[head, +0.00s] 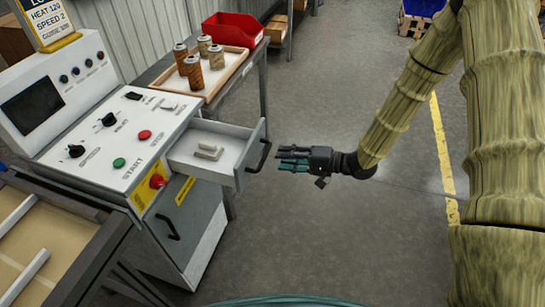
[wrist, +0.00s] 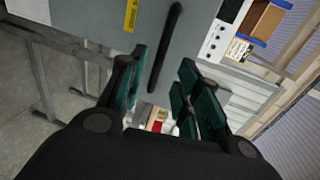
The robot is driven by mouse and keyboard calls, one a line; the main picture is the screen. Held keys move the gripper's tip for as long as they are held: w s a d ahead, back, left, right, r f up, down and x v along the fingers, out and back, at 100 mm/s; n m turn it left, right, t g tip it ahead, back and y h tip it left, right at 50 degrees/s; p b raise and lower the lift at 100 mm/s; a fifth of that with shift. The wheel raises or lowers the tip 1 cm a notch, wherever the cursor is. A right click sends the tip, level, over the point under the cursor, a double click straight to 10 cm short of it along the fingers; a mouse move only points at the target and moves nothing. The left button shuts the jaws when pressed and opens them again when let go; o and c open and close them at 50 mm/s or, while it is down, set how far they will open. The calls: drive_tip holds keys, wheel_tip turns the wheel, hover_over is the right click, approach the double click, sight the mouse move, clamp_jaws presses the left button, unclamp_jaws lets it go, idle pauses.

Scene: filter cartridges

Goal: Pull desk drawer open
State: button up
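The desk drawer (head: 212,152) is pulled out from the side of the white control desk, and its inside shows with a few small pale blocks (head: 208,152) in it. Its dark bar handle (head: 260,156) is on the front face, and it also shows in the wrist view (wrist: 165,48). My gripper (head: 280,158) is to the right of the handle, a little apart from it. In the wrist view my gripper (wrist: 162,85) has its teal fingers spread, with the handle showing beyond and between them. Nothing is held.
The control desk (head: 110,130) has knobs and buttons on top and a lower door with a handle (head: 167,226). Behind it a side table holds a wooden tray (head: 235,72) of several cartridges and a red bin (head: 232,30). The floor right of the drawer is clear.

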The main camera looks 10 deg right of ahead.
drive_tip(key=v, duration=0.4)
drive_tip(key=shift+s+d, duration=0.15)
drive_tip(key=shift+d, duration=0.1)
drive_tip(key=s+a+f+n+g+h, duration=0.1)
drive_tip(key=s+f+h, duration=0.4)
drive_tip(key=f, duration=0.5)
drive_tip(key=s+a+f+n+g+h, duration=0.1)
drive_tip(key=s+f+h, duration=0.2)
drive_tip(key=s+f, duration=0.5)
drive_tip(key=s+d+f+n+g+h, duration=0.1)
drive_tip(key=s+f, duration=0.3)
drive_tip(key=s, duration=0.6)
drive_tip(key=s+d+f+n+g+h, duration=0.2)
drive_tip(key=s+f+g+h, duration=0.2)
drive_tip(key=s, duration=0.7)
drive_tip(key=shift+d+g+h, duration=0.3)
drive_tip(key=shift+d, duration=0.05)
